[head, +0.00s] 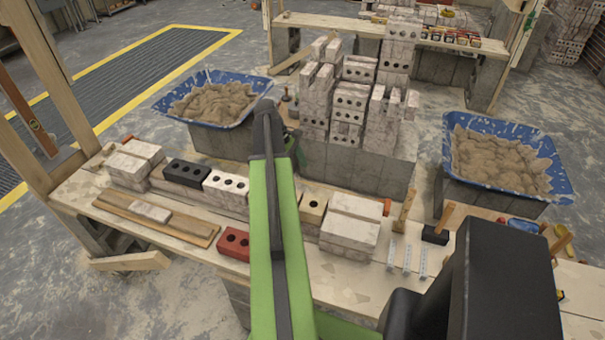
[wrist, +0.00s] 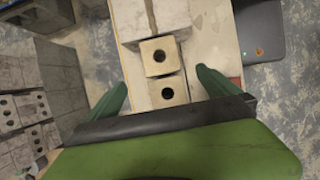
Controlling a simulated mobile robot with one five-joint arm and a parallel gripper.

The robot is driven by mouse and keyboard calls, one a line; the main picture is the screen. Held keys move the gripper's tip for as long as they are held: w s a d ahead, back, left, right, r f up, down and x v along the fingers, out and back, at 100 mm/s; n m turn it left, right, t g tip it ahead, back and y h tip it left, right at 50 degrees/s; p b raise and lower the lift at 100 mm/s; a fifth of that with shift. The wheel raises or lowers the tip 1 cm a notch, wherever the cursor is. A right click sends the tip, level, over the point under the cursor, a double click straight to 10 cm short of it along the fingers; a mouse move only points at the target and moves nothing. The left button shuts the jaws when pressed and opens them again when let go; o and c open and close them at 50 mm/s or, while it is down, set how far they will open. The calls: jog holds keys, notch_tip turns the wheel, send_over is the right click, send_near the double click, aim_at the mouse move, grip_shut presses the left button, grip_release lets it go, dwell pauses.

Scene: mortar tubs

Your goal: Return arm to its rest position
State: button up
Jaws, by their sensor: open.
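In the head view a cream block (head: 313,207) shows just right of my arm, which hides part of the bench.
The bench (head: 330,270) carries a red brick (head: 234,243), a black brick (head: 187,172), a white brick (head: 227,186) and pale blocks (head: 350,232). Blue mortar tubs stand behind at left (head: 213,98) and right (head: 500,158). A brick stack (head: 349,105) rises between them. Wooden posts (head: 50,70) stand left.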

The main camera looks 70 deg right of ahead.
jog(key=shift+w+r, duration=0.2)
jog(key=shift+r, duration=0.2)
jog(key=w+a+n+t+h, duration=0.15)
jog(key=w+a+n, duration=0.45)
jog(key=w+a, duration=1.95)
jog(key=w+a+f+m+t+y, duration=0.1)
jog(key=a+m, duration=0.2)
jog(key=a, duration=1.3)
jog(key=w+a+m+t, duration=0.1)
jog(key=a+m+t, duration=0.1)
jog(key=a, duration=1.3)
jog(key=shift+w+a+f+m+y, duration=0.35)
jog(key=shift+w+f+m, duration=0.05)
jog(key=shift+m, duration=0.4)
